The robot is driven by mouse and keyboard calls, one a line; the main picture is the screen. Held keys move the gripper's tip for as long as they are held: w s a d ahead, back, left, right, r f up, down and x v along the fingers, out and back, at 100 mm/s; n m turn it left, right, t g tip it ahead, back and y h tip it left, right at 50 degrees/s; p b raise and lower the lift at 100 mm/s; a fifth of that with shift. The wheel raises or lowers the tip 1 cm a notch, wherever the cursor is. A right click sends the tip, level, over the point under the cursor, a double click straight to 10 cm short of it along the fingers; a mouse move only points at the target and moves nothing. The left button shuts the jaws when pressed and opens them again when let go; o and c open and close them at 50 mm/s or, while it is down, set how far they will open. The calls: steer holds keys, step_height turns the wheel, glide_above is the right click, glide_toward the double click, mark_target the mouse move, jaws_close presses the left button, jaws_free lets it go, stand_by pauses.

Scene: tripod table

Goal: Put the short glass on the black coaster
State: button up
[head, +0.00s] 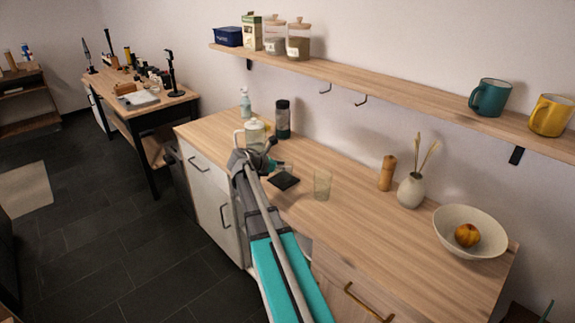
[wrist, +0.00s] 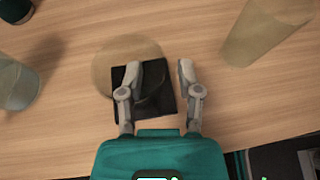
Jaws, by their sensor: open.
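The black coaster (head: 284,182) lies flat on the wooden counter; it also shows in the wrist view (wrist: 124,108). The short glass (head: 286,169) stands upright at the coaster. In the wrist view its clear rim circle (wrist: 112,68) reaches past the coaster's upper left, while its dark-looking base appears over the coaster. My gripper (wrist: 158,68) is open. Its left finger overlaps the glass in the wrist view, and its right finger is apart from it. I cannot tell whether a finger touches the glass. In the head view my arm partly hides the gripper.
A taller glass (head: 322,184) stands right of the coaster. A pale lidded pot (head: 255,131) and a black-topped grinder (head: 283,119) stand behind my gripper. A wooden mill (head: 386,173), a vase (head: 411,190) and a bowl (head: 470,231) are farther right. The counter's front middle is clear.

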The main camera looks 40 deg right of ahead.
steer(key=p+v, duration=0.4)
steer(key=v, duration=0.5)
steer(key=shift+a+r, duration=0.2)
steer(key=shift+a, duration=0.15)
steer(key=s+a+f+m+y, duration=0.3)
steer(key=s+a+m+y, duration=0.1)
steer(key=a, duration=0.6)
steer(key=s+a+f+m+y, duration=0.4)
steer(key=s+a+m, duration=0.2)
steer(key=a, duration=0.5)
steer(key=s+a+f+m+y, duration=0.3)
steer(key=a+m, duration=0.4)
steer(key=a, duration=0.3)
steer(key=s+y, duration=0.1)
steer(key=s, duration=0.1)
steer(key=shift+s+a+f+t+y, duration=0.25)
steer(key=shift+s+a+t+y, duration=0.05)
steer(key=shift+s+t+y, duration=0.1)
